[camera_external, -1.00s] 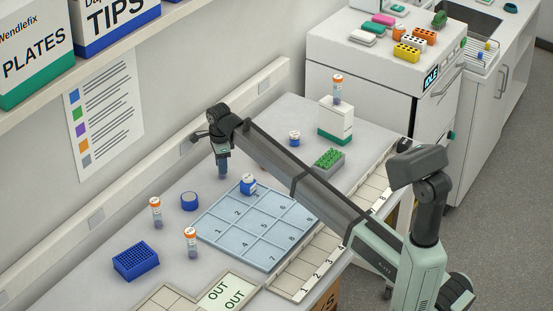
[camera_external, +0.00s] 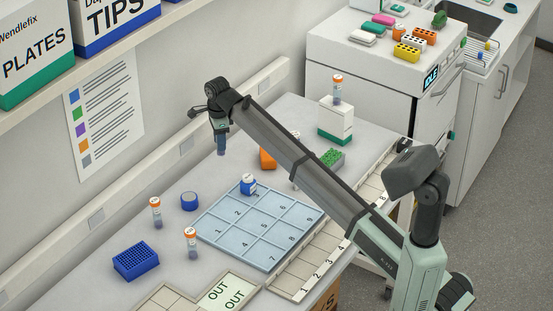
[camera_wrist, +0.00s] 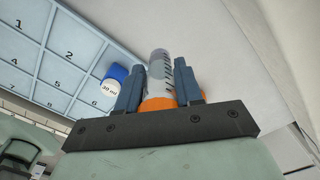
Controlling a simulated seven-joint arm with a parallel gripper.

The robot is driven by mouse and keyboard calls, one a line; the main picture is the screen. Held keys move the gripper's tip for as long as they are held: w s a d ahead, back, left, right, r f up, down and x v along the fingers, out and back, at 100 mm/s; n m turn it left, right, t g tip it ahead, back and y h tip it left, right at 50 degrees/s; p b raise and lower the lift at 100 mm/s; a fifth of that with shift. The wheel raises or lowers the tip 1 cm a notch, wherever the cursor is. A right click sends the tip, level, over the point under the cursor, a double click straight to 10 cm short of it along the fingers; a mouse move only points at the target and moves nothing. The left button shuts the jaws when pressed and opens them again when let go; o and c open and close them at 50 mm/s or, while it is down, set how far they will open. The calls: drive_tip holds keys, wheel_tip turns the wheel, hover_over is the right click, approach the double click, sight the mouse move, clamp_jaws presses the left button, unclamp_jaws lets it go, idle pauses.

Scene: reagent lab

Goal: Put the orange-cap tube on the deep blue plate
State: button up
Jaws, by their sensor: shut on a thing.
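My gripper (camera_external: 221,133) is shut on an orange-cap tube (camera_external: 221,147) and holds it above the bench, behind the numbered grid mat. In the wrist view the tube (camera_wrist: 159,70) is between the two fingers, its orange cap toward the gripper body and its clear, marked end pointing away. The deep blue plate (camera_external: 136,261), a block with many wells, lies on the bench at the front left. Two other orange-cap tubes (camera_external: 155,213) (camera_external: 191,243) stand between the plate and the mat. Another orange-cap tube (camera_external: 337,90) stands on a white and green box.
The light-blue grid mat (camera_external: 262,226) bears a blue bottle (camera_external: 248,185). A round blue item (camera_external: 189,201) sits left of it. An orange block (camera_external: 267,157) and a green-topped rack (camera_external: 331,159) are near my arm. OUT tiles (camera_external: 222,294) lie at the front.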

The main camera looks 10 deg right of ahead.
wheel_tip(320, 180, up, 10)
drive_tip(key=shift+r, duration=0.1)
drive_tip(key=s+a+n, duration=0.4)
drive_tip(key=s+a, duration=1.3)
drive_tip(key=a, duration=0.2)
drive_tip(key=n, duration=0.4)
hover_over(134, 257)
drive_tip(key=shift+w+f, duration=0.1)
drive_tip(key=shift+f, duration=7.65)
drive_tip(key=shift+f, duration=0.15)
drive_tip(key=o, duration=1)
wheel_tip(134, 257, up, 12)
drive_tip(key=shift+r, duration=0.2)
